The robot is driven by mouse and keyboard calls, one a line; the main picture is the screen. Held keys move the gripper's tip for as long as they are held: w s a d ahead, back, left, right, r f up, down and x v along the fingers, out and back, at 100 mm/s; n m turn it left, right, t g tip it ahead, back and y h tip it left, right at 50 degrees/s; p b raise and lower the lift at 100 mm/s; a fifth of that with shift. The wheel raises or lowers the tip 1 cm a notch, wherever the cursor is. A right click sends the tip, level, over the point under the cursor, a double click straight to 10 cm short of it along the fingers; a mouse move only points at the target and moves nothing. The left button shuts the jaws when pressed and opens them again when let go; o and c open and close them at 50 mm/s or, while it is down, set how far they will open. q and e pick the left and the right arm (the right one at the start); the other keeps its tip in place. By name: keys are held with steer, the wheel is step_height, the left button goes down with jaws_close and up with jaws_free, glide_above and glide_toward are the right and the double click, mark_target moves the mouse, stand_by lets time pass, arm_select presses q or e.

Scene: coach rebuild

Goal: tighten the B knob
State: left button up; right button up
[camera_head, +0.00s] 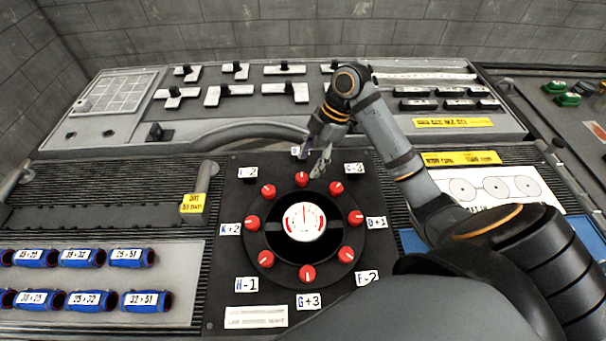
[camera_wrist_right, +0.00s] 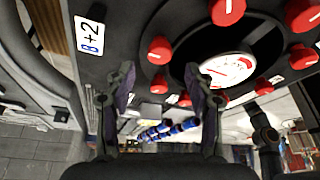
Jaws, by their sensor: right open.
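The B knob (camera_head: 301,179) is a red round knob with a white line at the top of a ring of similar red knobs. Its label (camera_head: 296,152) is partly hidden by my right gripper in the head view. My right gripper (camera_head: 312,160) is open and empty just above the knob in the head view. Its two fingers (camera_wrist_right: 158,76) stand apart in the wrist view, with red knobs visible beyond them. My left gripper is not in view.
A white dial (camera_head: 304,222) sits inside the ring. A curved grey handle (camera_head: 235,131) lies behind the black panel (camera_head: 222,310). Blue cylinders (camera_head: 130,258) lie at left. My right arm covers much of the console's right side.

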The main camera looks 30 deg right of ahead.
mark_target(302, 177)
steer(key=x, duration=0.4)
steer(key=shift+a+f+p, duration=0.1)
steer(key=shift+f+p, duration=0.1)
steer(key=shift+p, duration=0.1)
steer(key=shift+f, duration=0.25)
steer(key=shift+a+f, duration=0.1)
steer(key=shift+f, duration=0.05)
steer(key=c, duration=1.1)
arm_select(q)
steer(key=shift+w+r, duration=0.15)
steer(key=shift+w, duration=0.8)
